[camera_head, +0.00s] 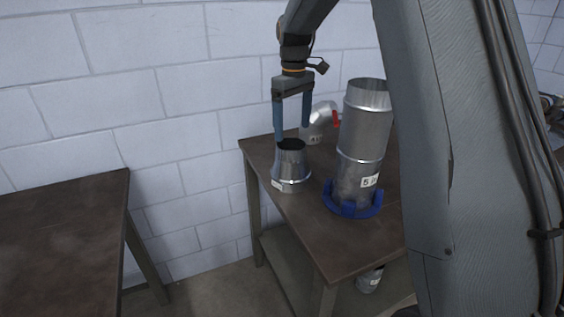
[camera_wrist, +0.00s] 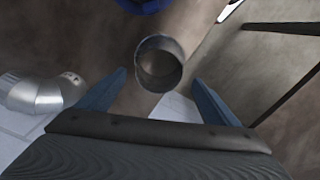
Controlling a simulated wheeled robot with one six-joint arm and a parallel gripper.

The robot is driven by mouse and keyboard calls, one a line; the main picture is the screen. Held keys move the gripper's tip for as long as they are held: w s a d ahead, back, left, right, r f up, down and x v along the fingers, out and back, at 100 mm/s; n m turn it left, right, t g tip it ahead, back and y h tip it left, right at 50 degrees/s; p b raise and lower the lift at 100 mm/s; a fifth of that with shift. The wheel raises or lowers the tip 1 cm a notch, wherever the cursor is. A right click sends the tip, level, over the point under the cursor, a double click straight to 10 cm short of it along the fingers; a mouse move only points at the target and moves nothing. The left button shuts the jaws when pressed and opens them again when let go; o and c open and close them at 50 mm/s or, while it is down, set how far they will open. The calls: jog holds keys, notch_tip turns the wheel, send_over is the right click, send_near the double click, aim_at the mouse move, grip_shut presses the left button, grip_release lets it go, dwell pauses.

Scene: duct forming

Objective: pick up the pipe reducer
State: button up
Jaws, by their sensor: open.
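The pipe reducer (camera_head: 291,168) is a grey metal cone with a narrow open top. It stands upright on the brown table near its left edge in the head view. In the wrist view the reducer (camera_wrist: 160,62) shows its round opening just beyond and between the fingers. My gripper (camera_head: 293,134) points down with its blue fingers apart, above the reducer's narrow end. In the wrist view my gripper (camera_wrist: 160,82) is open and empty. Whether a finger touches the rim cannot be told.
A tall metal duct (camera_head: 364,135) stands in a blue ring holder (camera_head: 352,209) right of the reducer. A metal elbow (camera_head: 318,122) with a red part lies behind. Another brown table (camera_head: 60,235) is at the left, with a floor gap between. A white block wall (camera_head: 150,90) is behind.

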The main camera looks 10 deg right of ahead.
aim_at(291, 145)
jog(key=shift+w+a+f+p, duration=0.1)
jog(key=shift+f+p, duration=0.65)
jog(key=shift+f, duration=1.15)
jog(key=shift+w+f+p, duration=0.1)
jog(key=shift+f+p, duration=0.6)
jog(key=shift+f, duration=1.15)
jog(key=c, duration=1.6)
jog(key=shift+r, duration=0.1)
jog(key=shift+c, duration=0.2)
